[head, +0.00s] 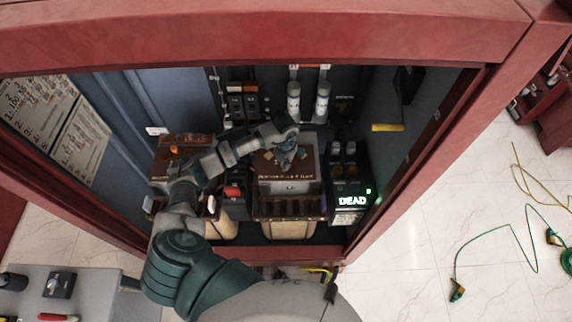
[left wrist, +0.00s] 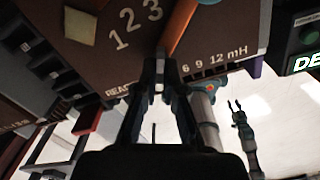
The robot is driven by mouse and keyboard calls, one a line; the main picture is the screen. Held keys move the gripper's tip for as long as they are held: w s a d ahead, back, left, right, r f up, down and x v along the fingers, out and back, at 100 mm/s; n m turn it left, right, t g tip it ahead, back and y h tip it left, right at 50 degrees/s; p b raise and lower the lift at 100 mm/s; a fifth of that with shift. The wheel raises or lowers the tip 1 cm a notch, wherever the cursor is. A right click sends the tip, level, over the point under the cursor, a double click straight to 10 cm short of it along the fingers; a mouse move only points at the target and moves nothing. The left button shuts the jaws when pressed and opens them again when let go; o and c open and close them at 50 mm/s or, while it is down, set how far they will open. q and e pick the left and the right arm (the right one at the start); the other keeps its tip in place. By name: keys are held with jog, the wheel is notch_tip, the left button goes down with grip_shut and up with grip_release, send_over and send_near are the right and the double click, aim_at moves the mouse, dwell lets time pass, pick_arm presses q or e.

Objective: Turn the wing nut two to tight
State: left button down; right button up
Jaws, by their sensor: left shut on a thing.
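My left gripper (head: 286,157) reaches into the red cabinet and is over the brown top of the middle unit (head: 305,178). In the left wrist view its fingertips (left wrist: 159,78) are close together on a small grey piece, apparently the wing nut (left wrist: 159,87), mostly hidden between the fingers. It lies near the unit's printed edge, between the "1 2 3" marks and "6 9 12 mH". How tight the nut is cannot be told. What looks like my right gripper (left wrist: 235,105) hangs away at the right of the left wrist view, its fingers apart and empty.
A black box with a lit "DEAD" sign (head: 352,201) stands close to the right of the unit. Two white cylinders (head: 293,102) stand behind. An orange bar (left wrist: 193,25) lies beside the fingers. The red cabinet frame (head: 270,38) surrounds the opening.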

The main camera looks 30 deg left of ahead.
pick_arm(q)
jog(key=m+b, duration=0.1)
jog(key=m, duration=0.1)
jog(key=shift+a+f+m, duration=0.1)
jog(key=shift+f+m, duration=0.05)
jog(key=shift+m, duration=0.25)
jog(key=m+b, duration=0.3)
jog(key=m, duration=0.1)
jog(key=shift+m, duration=0.3)
pick_arm(e)
notch_tip(320, 180, down, 4)
pick_arm(q)
jog(key=m+b, duration=0.2)
jog(key=m, duration=0.2)
jog(key=shift+w, duration=0.1)
jog(key=shift+m+b, duration=0.5)
jog(key=shift+m, duration=0.4)
pick_arm(e)
jog(key=w+a+r, duration=0.1)
jog(key=w, duration=0.7)
jog(key=shift+a+r, duration=0.15)
pick_arm(q)
jog(key=c, duration=1.3)
grip_release()
